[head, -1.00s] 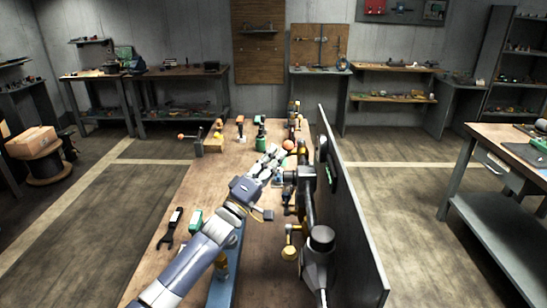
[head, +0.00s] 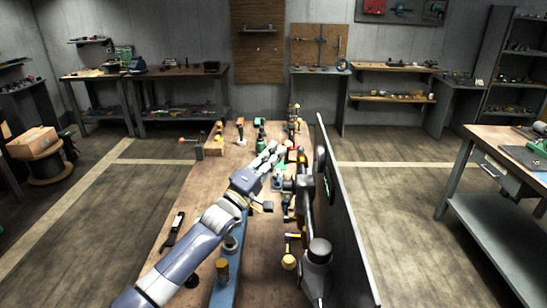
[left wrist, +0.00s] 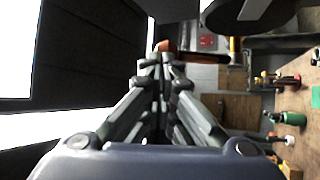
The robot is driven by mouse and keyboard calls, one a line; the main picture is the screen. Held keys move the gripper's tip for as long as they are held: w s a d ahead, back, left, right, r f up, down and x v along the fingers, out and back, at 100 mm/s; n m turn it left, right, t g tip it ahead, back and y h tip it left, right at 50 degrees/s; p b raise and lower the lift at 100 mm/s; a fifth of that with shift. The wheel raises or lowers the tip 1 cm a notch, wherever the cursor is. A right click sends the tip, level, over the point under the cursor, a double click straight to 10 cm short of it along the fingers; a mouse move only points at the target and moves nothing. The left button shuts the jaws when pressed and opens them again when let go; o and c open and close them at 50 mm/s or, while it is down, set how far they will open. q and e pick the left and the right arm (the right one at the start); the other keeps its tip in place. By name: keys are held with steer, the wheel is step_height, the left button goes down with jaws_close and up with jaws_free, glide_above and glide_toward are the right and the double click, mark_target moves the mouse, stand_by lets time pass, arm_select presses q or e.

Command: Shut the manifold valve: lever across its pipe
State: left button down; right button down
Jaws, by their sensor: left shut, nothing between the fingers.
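The manifold pipe (head: 305,208) runs away from me along the right side of the bench, with a dark valve body (head: 303,184) on it. An orange knob (head: 288,144), apparently the end of the valve's lever, shows just beyond my left fingertips; most of the lever is hidden. My left gripper (head: 275,153) is shut and empty, reaching in left of the pipe. In the left wrist view its closed fingers (left wrist: 163,62) point at an orange patch (left wrist: 165,46) at the tips. Contact and the lever's angle cannot be told. My right gripper is not in view.
A dark upright panel (head: 345,225) stands close along the right of the pipe. A yellow-ended handle (head: 289,261) sticks out nearer me. Bottles and tools, including a green bottle (head: 260,143), stand at the bench's far end. A wrench (head: 174,230) lies at left.

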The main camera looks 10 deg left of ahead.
arm_select(q)
steer(key=shift+w+a+r+b, duration=0.2)
steer(key=shift+w+r+b, duration=0.45)
steer(key=shift+w, duration=0.25)
steer(key=shift+w+a+r+b, duration=0.15)
steer(key=shift+w+r+b, duration=0.35)
steer(key=shift+w+b, duration=0.35)
steer(key=shift+w, duration=0.1)
